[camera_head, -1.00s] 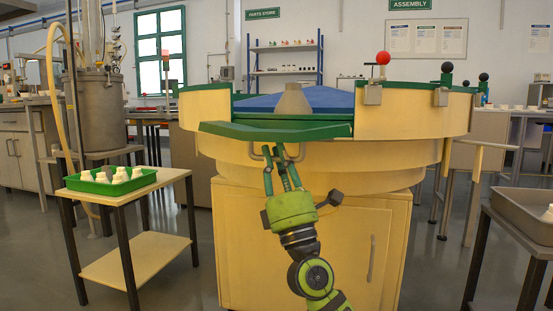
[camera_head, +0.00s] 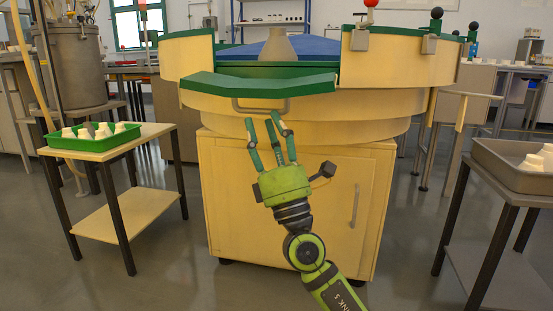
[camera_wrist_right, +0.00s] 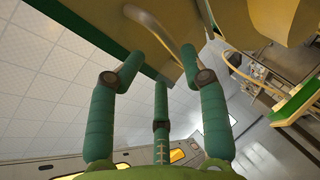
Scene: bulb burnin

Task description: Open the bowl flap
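The bowl flap (camera_head: 258,88) is a curved panel with a green top at the front of the round cream bowl (camera_head: 400,62). It sticks outward, tilted, in front of a gap in the bowl wall. A metal loop handle (camera_head: 238,107) hangs under it. My right gripper (camera_head: 266,122) is open, its three fingers pointing up just below the handle. In the right wrist view the handle (camera_wrist_right: 158,32) curves beyond the spread fingers (camera_wrist_right: 160,80); nothing is gripped, and I cannot tell whether a fingertip touches it. My left gripper is not in view.
Left, a small table (camera_head: 150,133) carries a green tray (camera_head: 95,143) of white parts. Right, a grey tray (camera_head: 500,170) stands on a dark-legged stand. The bowl's cabinet (camera_head: 340,190) is behind my right arm. Open floor lies on both sides.

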